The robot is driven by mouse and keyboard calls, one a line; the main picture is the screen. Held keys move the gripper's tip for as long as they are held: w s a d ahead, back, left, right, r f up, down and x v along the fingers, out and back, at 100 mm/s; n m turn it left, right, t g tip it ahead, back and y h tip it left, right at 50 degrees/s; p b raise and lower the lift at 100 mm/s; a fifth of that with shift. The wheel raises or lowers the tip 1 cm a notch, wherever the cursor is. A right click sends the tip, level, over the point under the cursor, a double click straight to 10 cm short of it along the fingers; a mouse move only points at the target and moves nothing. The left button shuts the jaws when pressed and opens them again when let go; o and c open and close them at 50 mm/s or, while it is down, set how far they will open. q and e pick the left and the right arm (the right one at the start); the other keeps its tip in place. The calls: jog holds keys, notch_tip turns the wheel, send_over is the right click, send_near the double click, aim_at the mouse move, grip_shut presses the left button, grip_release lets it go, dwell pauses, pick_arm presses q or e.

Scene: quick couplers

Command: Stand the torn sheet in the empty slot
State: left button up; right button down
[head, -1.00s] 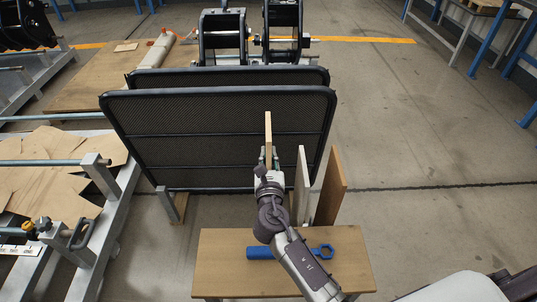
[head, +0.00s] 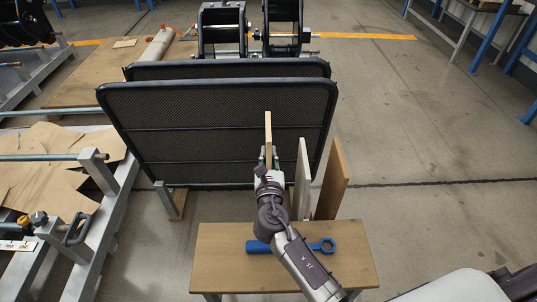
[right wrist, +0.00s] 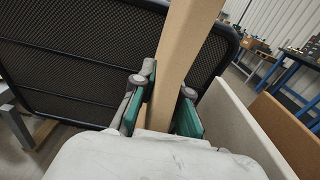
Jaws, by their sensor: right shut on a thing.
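My right gripper (head: 268,160) is shut on a narrow tan board (head: 268,128), which stands upright in front of the front black mesh panel (head: 205,105). In the right wrist view the green finger pads (right wrist: 167,112) lie on either side of the tan board (right wrist: 182,50). A second mesh panel (head: 225,70) stands just behind the front one. To the right of the gripper a pale board (head: 302,175) and a brown board (head: 333,180) stand on edge, with a gap between them. I cannot tell a tear on any standing piece. The lower end of the held board is hidden.
A small wooden bench (head: 225,278) with a blue ring spanner (head: 290,246) on it stands under my right arm. Brown sheets with ragged edges (head: 45,165) lie on a metal rack (head: 125,205) at left.

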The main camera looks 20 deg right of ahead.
pick_arm(q)
jog(key=shift+r, duration=0.15)
dwell(0.6)
jog(key=shift+f, duration=0.7)
jog(key=shift+w+r, duration=0.15)
jog(key=shift+w, duration=0.15)
jog(key=shift+s, duration=0.1)
jog(key=shift+s+f+p, duration=0.25)
jog(key=shift+f+p, duration=0.05)
jog(key=shift+f, duration=0.5)
jog(key=shift+w+r, duration=0.15)
jog(key=shift+w, duration=0.1)
